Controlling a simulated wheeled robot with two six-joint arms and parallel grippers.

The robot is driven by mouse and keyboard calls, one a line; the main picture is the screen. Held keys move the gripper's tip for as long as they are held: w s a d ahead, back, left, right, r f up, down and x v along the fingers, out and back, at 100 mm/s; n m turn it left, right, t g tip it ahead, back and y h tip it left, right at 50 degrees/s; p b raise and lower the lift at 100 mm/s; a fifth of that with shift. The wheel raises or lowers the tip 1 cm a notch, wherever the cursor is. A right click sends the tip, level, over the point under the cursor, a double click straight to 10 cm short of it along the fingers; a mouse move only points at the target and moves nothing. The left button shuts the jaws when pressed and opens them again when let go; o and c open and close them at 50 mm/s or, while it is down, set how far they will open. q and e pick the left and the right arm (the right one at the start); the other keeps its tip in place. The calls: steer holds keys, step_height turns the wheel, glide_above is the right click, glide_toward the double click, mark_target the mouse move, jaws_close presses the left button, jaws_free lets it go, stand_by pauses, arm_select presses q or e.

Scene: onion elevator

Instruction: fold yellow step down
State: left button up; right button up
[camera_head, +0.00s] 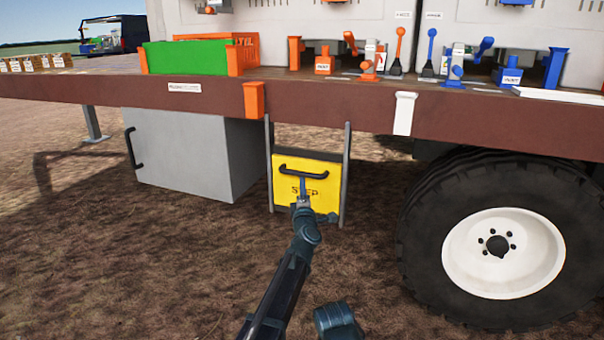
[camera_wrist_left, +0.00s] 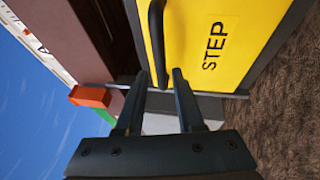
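The yellow step (camera_head: 317,180) stands upright, folded up between two grey rails under the brown truck bed. It bears the word STEP and has a black handle (camera_head: 315,171) along its top. My left gripper (camera_head: 302,186) is in front of the step, just below the handle in the head view, and hides part of the panel. In the left wrist view the yellow step (camera_wrist_left: 225,45) fills the upper right. My left gripper (camera_wrist_left: 160,75) is open there, with one end of the black handle (camera_wrist_left: 156,35) appearing between its fingertips. I cannot tell whether they touch.
A grey box (camera_head: 185,155) hangs left of the step. A large wheel (camera_head: 425,235) stands to the right. The truck bed edge (camera_head: 200,100) runs above, with an orange bracket (camera_head: 254,100) and a white bracket (camera_head: 404,113). The ground in front is clear.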

mark_target(302, 174)
arm_select(q)
steer(key=p+x, duration=0.1)
steer(key=x, duration=0.7)
steer(key=shift+w, duration=0.1)
steer(key=shift+c, duration=0.4)
jaws_close()
stand_by(0.7)
